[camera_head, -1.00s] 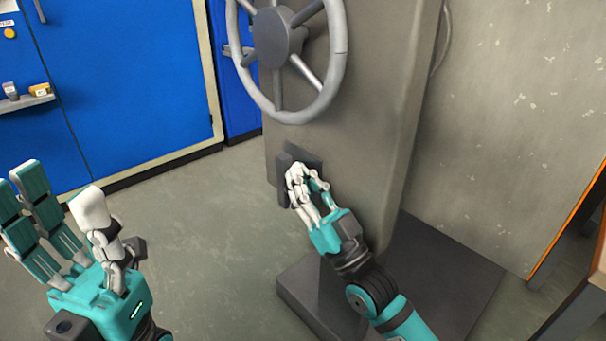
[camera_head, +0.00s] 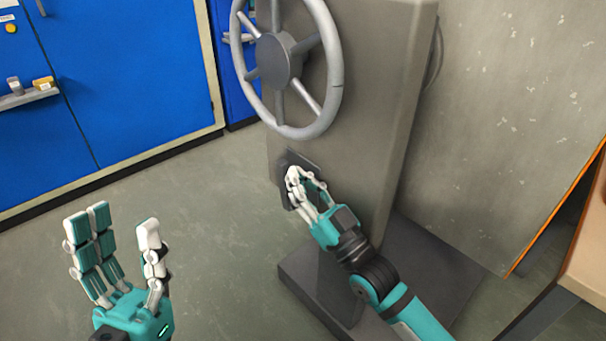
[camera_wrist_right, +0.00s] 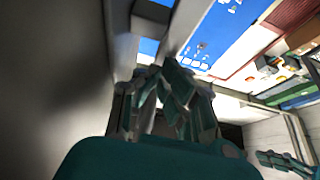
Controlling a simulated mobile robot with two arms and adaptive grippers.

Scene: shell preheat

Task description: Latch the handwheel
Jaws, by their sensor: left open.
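The grey handwheel (camera_head: 336,92) with its hub and spokes is on the left face of a grey column (camera_head: 385,110). Below the wheel, a dark plate (camera_head: 312,162) sits on the same face. My right gripper (camera_head: 298,188) is at this plate with its fingers curled. The fingers hide what lies between them, so I cannot tell whether they hold a part of it. The fingers of the right gripper also show curled in the right wrist view (camera_wrist_right: 175,95). My left gripper (camera_head: 117,228) is open and empty above the floor at the lower left, away from the wheel.
The column stands on a dark base plate (camera_head: 425,265). Blue cabinets (camera_head: 140,80) with a small shelf (camera_head: 25,97) stand behind at the left. A table edge (camera_head: 588,250) is at the right. The floor (camera_head: 200,210) between the cabinets and column is clear.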

